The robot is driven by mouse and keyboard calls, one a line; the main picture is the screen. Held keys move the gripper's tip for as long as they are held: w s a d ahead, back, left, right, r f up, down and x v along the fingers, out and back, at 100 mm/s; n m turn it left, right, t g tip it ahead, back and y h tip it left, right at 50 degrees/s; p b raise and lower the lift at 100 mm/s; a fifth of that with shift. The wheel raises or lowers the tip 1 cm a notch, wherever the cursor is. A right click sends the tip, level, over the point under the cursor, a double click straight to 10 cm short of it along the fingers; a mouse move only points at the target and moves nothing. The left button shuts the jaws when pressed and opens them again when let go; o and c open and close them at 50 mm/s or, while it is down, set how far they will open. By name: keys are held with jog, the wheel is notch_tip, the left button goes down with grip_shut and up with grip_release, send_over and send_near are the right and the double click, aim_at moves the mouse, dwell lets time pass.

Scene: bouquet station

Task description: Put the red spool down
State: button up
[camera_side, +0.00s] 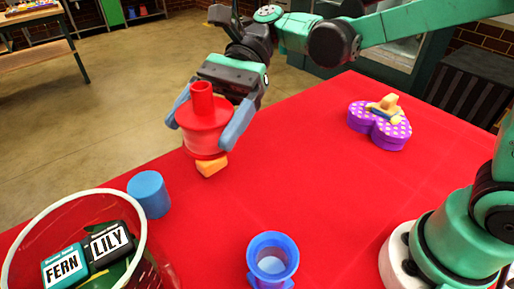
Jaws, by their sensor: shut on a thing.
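The red spool (206,135) is upright between the two blue-grey fingers of my gripper (204,124), which is shut on it. It is at the far left part of the red table. An orange block (212,165) shows just below the spool's lower edge and is partly hidden by it. I cannot tell whether the spool touches the block or the table.
A blue cylinder (150,194) stands near the left edge, beside a basket (22,238) holding blocks marked FERN and LILY. A blue spool-like cup (272,260) is at the front. A purple heart-shaped box (380,127) is at the right. The table's (300,180) middle is clear.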

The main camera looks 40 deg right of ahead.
aim_at(225, 228)
notch_tip(225, 228, down, 20)
jog(key=shift+s+r, duration=0.1)
jog(key=shift+r, duration=0.05)
dwell(0.4)
jog(key=o, duration=1.1)
